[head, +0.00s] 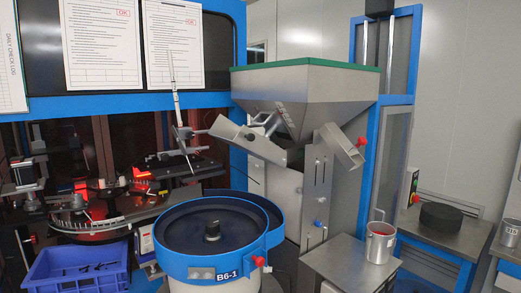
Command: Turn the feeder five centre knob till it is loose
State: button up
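A round vibratory feeder bowl (163,252) with a blue rim stands in the lower middle of the head view. A label (230,275) on its front seems to read "B6-1". I cannot confirm from the picture that this is feeder five. A small black centre knob (212,230) stands upright in the middle of the bowl's dark floor. Nothing touches the knob, and I cannot tell whether it is tight or loose. My gripper is not in view.
A steel hopper (305,90) with chutes stands behind the bowl. A blue crate (75,271) is at lower left, beside a sorting machine with a round glass disc. At right, a metal can (380,243) stands on a steel table (345,270). A red knob (259,261) protrudes from the bowl's front.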

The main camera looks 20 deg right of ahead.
aim_at(213, 227)
jog(key=k+j+z, duration=0.2)
jog(key=j, duration=0.3)
jog(key=k+j+z, duration=0.15)
jog(key=j, duration=0.35)
jog(key=k+j+z, duration=0.2)
jog(key=j, duration=0.3)
jog(key=k+j+z, duration=0.15)
jog(key=j, duration=0.3)
jog(key=k+j+z, duration=0.2)
jog(key=k+j, duration=0.15)
